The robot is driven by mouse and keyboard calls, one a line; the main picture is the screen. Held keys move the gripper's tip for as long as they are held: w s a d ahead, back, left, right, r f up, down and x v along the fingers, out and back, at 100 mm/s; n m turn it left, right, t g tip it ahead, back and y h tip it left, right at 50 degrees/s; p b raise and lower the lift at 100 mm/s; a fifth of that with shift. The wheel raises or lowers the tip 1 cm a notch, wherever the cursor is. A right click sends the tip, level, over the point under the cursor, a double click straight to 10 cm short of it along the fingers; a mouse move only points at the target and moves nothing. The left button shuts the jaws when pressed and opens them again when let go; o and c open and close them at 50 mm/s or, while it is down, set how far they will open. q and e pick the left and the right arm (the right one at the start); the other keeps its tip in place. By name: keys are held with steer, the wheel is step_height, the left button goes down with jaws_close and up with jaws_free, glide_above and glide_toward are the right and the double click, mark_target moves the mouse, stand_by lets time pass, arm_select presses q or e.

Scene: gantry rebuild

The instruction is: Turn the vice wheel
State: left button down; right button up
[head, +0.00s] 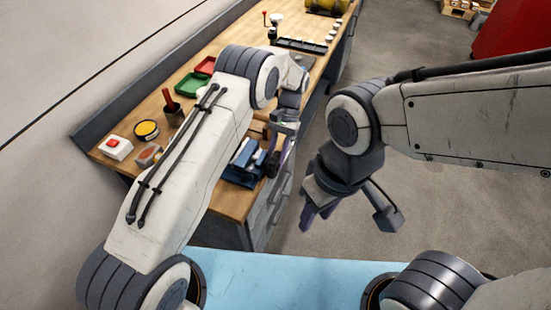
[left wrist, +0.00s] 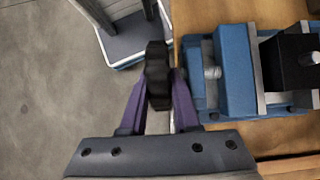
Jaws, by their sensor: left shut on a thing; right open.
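The blue vice (head: 240,168) is at the near right edge of the wooden bench, partly hidden behind my left arm. It also shows in the left wrist view (left wrist: 234,75), with a screw leading to its dark wheel (left wrist: 157,62). The wheel sits out past the bench edge; in the head view it is a small dark shape (head: 272,165). My left gripper (left wrist: 157,95) is shut on the wheel, one purple finger on each side of it. My right gripper (head: 346,218) is open and empty over the floor, to the right of the bench.
A blue surface (head: 270,275) is in front.

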arm_select(q)
steer(key=shift+w, duration=0.1)
steer(key=c, duration=0.9)
jaws_free()
steer(key=shift+w+d+r+b, duration=0.1)
steer(key=shift+w+r+b, duration=0.15)
steer(key=shift+r+b, duration=0.05)
steer(key=shift+b+v, duration=0.35)
steer(key=shift+v, duration=4.45)
steer(key=shift+r, duration=0.1)
